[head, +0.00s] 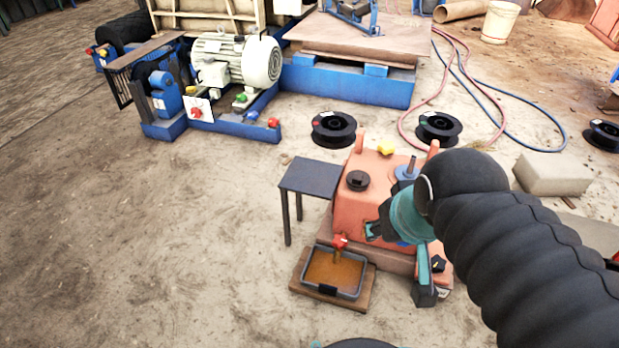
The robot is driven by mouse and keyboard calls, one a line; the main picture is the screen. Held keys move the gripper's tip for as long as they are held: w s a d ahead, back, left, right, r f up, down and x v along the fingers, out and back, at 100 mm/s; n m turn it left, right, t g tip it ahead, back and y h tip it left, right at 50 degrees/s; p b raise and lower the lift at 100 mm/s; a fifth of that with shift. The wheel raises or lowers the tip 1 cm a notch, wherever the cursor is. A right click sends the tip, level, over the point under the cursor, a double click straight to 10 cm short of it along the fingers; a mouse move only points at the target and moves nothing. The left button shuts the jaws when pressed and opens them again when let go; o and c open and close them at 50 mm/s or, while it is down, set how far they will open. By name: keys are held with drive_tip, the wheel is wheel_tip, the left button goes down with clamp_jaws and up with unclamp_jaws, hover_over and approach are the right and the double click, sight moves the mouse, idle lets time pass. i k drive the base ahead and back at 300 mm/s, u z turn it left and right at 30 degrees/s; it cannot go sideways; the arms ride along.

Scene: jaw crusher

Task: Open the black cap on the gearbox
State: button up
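The orange gearbox (368,210) stands on the ground right of centre in the head view. A round black cap (358,180) sits on its top, towards the left side. My gripper (398,262) is at the gearbox's front right side, lower and to the right of the black cap and apart from it. Its two teal and dark fingers are spread wide, with nothing seen between them. My black-sleeved arm hides the gearbox's right part. A small black knob (438,263) shows on an orange part beside the lower finger.
A tray of brown fluid (334,273) lies below a red valve (340,241). A small dark table (311,178) stands left of the gearbox. A yellow cap (386,148) and black spools (333,129) are behind. Open ground lies to the left.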

sight(358, 179)
drive_tip(key=u, duration=0.7)
drive_tip(key=k, duration=0.75)
drive_tip(key=z, duration=1.35)
drive_tip(key=i, duration=1)
